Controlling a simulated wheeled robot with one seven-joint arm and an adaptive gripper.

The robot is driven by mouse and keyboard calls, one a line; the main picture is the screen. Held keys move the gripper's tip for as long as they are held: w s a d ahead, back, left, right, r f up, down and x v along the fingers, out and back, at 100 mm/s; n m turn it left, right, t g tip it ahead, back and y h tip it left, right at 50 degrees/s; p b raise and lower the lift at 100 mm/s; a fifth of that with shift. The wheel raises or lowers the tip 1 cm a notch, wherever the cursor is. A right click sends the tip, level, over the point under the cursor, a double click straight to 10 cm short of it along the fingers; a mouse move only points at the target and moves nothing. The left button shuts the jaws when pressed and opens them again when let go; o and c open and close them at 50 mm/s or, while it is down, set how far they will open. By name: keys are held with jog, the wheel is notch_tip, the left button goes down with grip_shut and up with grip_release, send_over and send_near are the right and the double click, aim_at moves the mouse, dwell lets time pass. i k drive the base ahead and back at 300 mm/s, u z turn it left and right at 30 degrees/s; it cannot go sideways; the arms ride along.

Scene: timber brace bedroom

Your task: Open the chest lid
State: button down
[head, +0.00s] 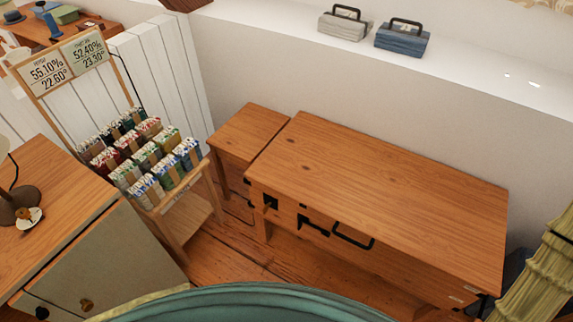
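A wooden chest (390,190) with a flat orange-brown top stands against the white wall in the right half of the head view. Its lid looks shut. A dark handle (352,238) and dark metal fittings (312,222) show on its front side, near the lid's front edge. My gripper is not in view.
A small wooden stand (250,130) adjoins the chest's left end. A rack of colourful packets (150,160) and a cabinet (100,260) stand left. Two boxes with handles (402,38) sit on the ledge (480,75). A little wooden floor (215,260) shows before the chest.

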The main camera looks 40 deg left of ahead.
aim_at(450, 221)
jog(key=u, duration=1.6)
jog(key=k, duration=0.9)
jog(key=z, duration=0.85)
